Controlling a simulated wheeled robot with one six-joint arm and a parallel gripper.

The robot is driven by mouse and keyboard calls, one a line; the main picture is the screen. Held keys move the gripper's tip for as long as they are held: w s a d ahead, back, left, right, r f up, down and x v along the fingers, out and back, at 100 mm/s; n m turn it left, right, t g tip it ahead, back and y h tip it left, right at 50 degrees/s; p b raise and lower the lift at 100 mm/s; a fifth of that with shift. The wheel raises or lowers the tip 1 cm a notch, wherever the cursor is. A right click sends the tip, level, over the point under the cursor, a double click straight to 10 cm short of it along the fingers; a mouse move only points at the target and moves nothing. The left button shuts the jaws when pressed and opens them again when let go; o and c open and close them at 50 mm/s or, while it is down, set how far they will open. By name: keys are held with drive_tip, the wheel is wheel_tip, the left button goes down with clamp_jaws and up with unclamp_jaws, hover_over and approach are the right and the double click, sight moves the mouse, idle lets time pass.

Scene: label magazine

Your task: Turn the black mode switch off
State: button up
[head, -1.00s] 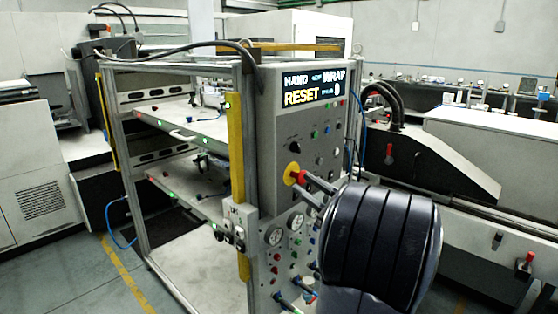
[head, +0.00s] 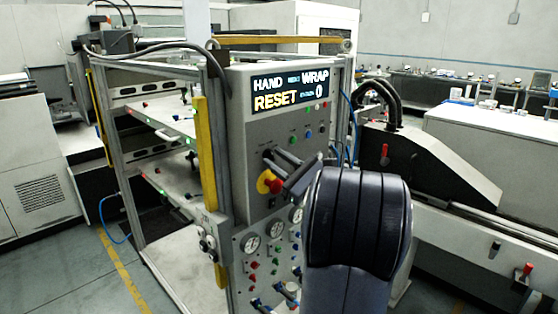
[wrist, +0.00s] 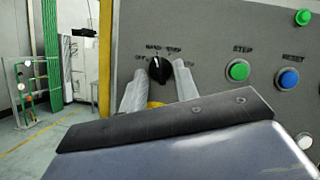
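The black mode switch (wrist: 160,68) is a round knob on the grey control panel (wrist: 215,30). Its pale mark seems to point up and slightly left, toward the HAND label; the OFF label sits to its left. My gripper (wrist: 159,83) is open, with one pale finger on each side of the knob's lower part. I cannot tell whether either finger touches it. In the head view my gripper (head: 277,158) is at the panel, and its fingers partly cover the switch. The display (head: 289,91) reads HAND, WRAP and RESET.
A yellow-ringed red stop button (head: 268,183) sits just below the switch, close under my fingers. A green button (wrist: 238,70) and a blue button (wrist: 288,78) are to the right. Gauges (head: 250,244) and small knobs fill the lower panel.

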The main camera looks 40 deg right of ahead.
drive_tip(key=shift+c, duration=0.2)
clamp_jaws()
drive_tip(key=shift+f+n+b, duration=0.1)
drive_tip(key=shift+n+b, duration=0.3)
drive_tip(key=shift+b, duration=0.05)
drive_tip(key=shift+d+n+g+y+b, duration=0.1)
drive_tip(key=shift+n+g+y+b, duration=0.2)
drive_tip(key=shift+n+b, duration=0.4)
drive_tip(key=n+y+b, duration=0.1)
drive_tip(key=n+b, duration=0.1)
drive_tip(key=n, duration=0.1)
drive_tip(key=shift+g, duration=0.4)
drive_tip(key=shift+d+r+n+g+y+b, duration=0.15)
drive_tip(key=shift+n+g+b, duration=0.3)
drive_tip(key=shift+n, duration=0.55)
drive_tip(key=shift+r+n+g+y+b, duration=0.1)
drive_tip(key=shift+n+g+y+b, duration=0.3)
drive_tip(key=shift+n, duration=0.6)
drive_tip(key=shift+d+r+n+g+y+b, duration=0.1)
drive_tip(key=shift+n+g+b, duration=0.25)
drive_tip(key=shift+n+b, duration=0.45)
drive_tip(key=shift+n, duration=0.4)
